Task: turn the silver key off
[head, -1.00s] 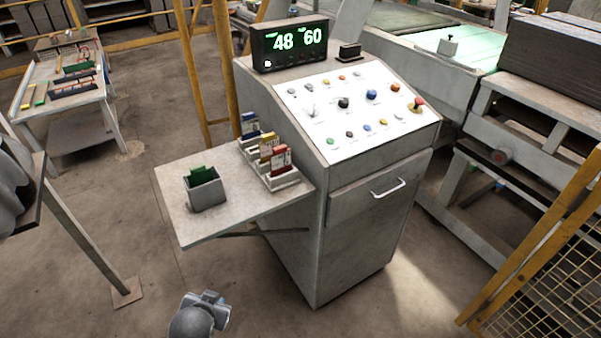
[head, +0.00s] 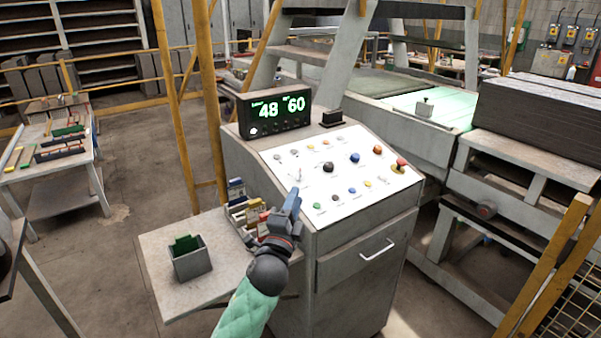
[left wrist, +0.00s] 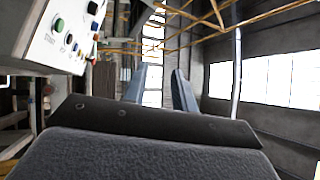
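The control panel (head: 325,202) is a white sloping face with several coloured buttons and knobs on a grey cabinet. The silver key (head: 297,174) appears as a small pale piece at the panel's left side, too small to read its turn. My left gripper (head: 293,197) is over the panel's lower left edge, just below the key in the picture, and looks apart from it. In the left wrist view its two fingers (left wrist: 160,88) are apart with nothing between them. The panel (left wrist: 45,45) fills that view's upper left; the key cannot be made out there. My right gripper is in neither view.
A red mushroom button (head: 400,164) is at the panel's right. A side shelf (head: 160,262) holds a grey box (head: 192,262) and card holders (head: 238,196) close to my left arm.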

